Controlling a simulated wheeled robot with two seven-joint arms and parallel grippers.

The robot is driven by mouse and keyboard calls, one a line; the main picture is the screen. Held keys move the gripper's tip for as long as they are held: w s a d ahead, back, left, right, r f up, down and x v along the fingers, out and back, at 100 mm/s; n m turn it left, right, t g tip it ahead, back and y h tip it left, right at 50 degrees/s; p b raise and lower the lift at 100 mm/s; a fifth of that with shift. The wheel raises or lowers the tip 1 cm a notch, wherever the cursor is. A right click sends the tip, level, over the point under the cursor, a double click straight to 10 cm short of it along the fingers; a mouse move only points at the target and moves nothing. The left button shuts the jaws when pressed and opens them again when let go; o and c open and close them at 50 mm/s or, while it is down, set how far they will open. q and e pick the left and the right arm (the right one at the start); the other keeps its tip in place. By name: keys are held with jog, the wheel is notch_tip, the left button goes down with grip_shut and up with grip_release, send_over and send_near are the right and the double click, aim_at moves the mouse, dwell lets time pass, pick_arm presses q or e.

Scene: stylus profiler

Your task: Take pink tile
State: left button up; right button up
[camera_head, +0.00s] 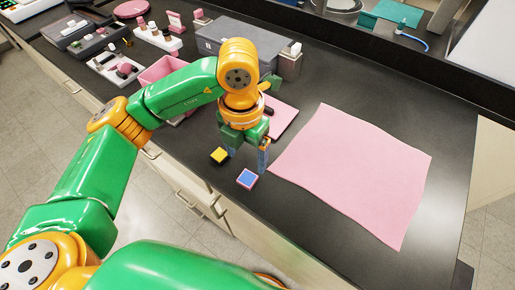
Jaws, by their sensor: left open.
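A small block (247,178) with a blue top and a pinkish edge lies on the dark counter near its front edge. A second small block (219,156), yellow on top with dark sides, lies to its left and a little farther back. My left gripper (248,158) is open and points down just behind and above these two blocks, with nothing seen between its fingers. A flat pink piece (284,119) lies behind the gripper, partly hidden by it. I cannot tell which of these is the pink tile. My right gripper is not in view.
A large pink sheet (355,170) covers the counter to the right. A pink bin (161,70) stands behind my left arm, partly hidden. A grey case (215,38) and several small devices stand farther back. The counter's front edge is close to the blocks.

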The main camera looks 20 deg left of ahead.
aim_at(246, 179)
pick_arm(q)
jog(key=s+f+p, duration=0.1)
jog(key=f, duration=0.1)
jog(key=s+f+p, duration=0.1)
jog(key=f, duration=0.1)
jog(key=shift+s+d, duration=0.1)
jog(key=shift+s, duration=0.25)
jog(key=shift+w+f, duration=0.25)
jog(key=shift+f, duration=0.85)
jog(key=shift+w+f, duration=0.2)
jog(key=shift+w, duration=0.2)
jog(key=shift+s+r, duration=0.15)
jog(key=shift+s, duration=0.1)
jog(key=c, duration=1)
grip_shut()
jog(key=shift+w, duration=0.1)
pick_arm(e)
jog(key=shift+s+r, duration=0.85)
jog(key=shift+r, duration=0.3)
